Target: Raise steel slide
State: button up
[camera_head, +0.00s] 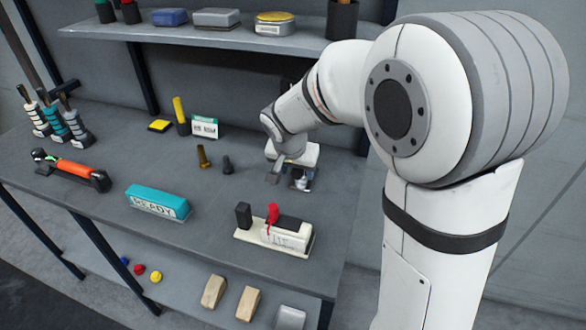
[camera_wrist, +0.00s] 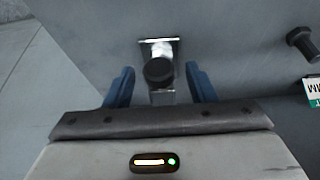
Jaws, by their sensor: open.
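The steel slide (camera_wrist: 159,47) is a small shiny metal piece on a square plate, with a round black knob (camera_wrist: 159,71) on it. In the wrist view it sits between the two blue fingers of my gripper (camera_wrist: 160,80). The fingers are open, with a gap on each side of the knob. In the head view my gripper (camera_head: 283,172) is low over the bench at the back right, and the steel slide (camera_head: 302,183) shows just beside and below it, partly hidden by my gripper.
A small dark knob (camera_head: 227,165) and a brass piece (camera_head: 203,157) stand left of my gripper. A white device with a red lever (camera_head: 272,215) sits in front. A teal READY block (camera_head: 158,202) lies farther left. A shelf (camera_head: 230,38) with boxes hangs above the bench.

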jog(key=shift+c, duration=0.5)
grip_shut()
